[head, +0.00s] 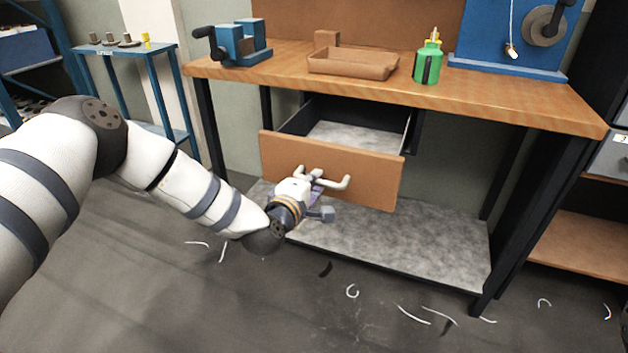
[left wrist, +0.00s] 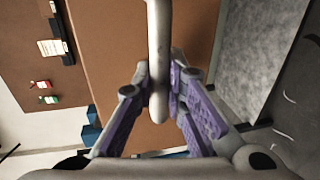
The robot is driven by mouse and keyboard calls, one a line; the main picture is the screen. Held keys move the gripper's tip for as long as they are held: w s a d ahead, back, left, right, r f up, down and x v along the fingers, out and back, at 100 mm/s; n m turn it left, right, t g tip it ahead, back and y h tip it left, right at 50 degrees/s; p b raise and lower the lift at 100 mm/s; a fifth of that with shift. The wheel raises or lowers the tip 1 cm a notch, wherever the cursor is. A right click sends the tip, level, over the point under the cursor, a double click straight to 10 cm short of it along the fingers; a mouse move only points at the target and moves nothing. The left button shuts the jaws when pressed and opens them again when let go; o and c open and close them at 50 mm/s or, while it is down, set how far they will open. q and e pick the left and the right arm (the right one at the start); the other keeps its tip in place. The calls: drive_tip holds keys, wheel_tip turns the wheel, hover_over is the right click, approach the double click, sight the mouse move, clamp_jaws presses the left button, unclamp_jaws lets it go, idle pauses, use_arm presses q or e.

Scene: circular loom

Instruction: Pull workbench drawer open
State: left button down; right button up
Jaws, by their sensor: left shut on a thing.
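The workbench drawer (head: 275,151) stands open under the wooden bench top, with its wooden front pulled well out and its grey inside showing. A pale bar handle (head: 338,183) is fixed across the drawer front. My left gripper (head: 314,184) is at the handle, in front of the drawer. In the left wrist view my left gripper (left wrist: 160,100) has its purple finger pads shut on the handle (left wrist: 160,40), with the drawer front (left wrist: 115,45) behind it. My right gripper is not in view.
The workbench (head: 480,95) carries a blue vise (head: 240,45), a wooden tray (head: 350,65) and a green bottle (head: 428,62). A grey lower shelf (head: 420,240) lies below the drawer. Thin pale scraps lie on the otherwise open floor (head: 330,310).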

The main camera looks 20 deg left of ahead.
use_arm(q)
drive_tip(key=c, duration=1.6)
unclamp_jaws()
drive_tip(key=v, duration=1.2)
